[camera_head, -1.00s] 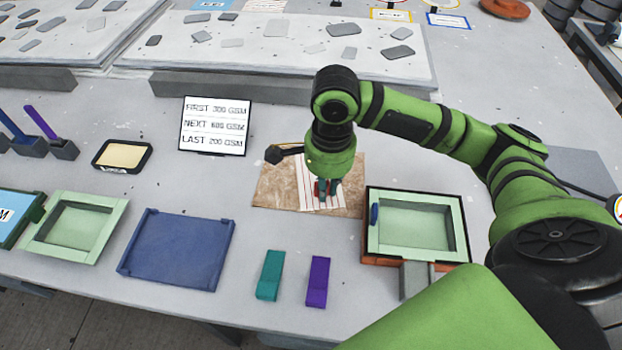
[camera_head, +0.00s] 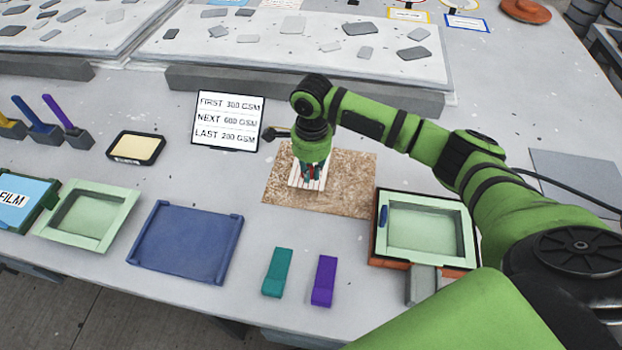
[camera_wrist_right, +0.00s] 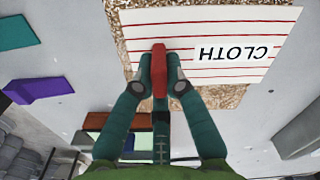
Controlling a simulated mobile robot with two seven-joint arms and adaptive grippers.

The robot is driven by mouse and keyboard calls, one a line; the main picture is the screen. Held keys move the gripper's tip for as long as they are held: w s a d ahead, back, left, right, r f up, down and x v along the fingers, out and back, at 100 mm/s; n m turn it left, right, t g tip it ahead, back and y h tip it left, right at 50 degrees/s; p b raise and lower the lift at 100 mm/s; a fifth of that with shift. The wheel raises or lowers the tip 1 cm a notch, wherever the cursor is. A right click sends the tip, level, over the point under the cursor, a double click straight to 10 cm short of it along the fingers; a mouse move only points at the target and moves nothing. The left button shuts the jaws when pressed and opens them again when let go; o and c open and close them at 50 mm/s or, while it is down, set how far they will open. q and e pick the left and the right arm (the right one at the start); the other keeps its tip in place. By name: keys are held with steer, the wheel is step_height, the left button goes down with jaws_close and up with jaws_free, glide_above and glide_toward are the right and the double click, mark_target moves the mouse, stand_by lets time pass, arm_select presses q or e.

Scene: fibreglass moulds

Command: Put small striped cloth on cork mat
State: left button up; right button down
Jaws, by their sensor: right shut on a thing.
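The small striped cloth (camera_head: 308,180) is white with red lines and lies over the left part of the cork mat (camera_head: 345,185) in the head view. The wrist view shows the cloth (camera_wrist_right: 215,70) with its CLOTH label, and cork (camera_wrist_right: 222,98) past its edges. My right gripper (camera_head: 313,172) is shut on a red piece at the cloth (camera_wrist_right: 159,70). The gripper hides part of the cloth in the head view. I cannot tell whether the cloth touches the mat or hangs just above it. My left gripper is not in view.
A green-framed tray (camera_head: 425,228) stands right of the mat. Teal (camera_head: 278,272) and purple (camera_head: 324,280) blocks lie in front. A blue tray (camera_head: 185,242) is at left, and a sign (camera_head: 227,120) stands behind. The table between blue tray and mat is clear.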

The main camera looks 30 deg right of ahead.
steer(key=shift+f+p, duration=0.35)
steer(key=shift+f, duration=1.7)
steer(key=c, duration=1.3)
jaws_free()
steer(key=shift+f, duration=0.15)
step_height(320, 180, up, 12)
steer(key=shift+r+b, duration=0.2)
steer(key=shift+b, duration=0.25)
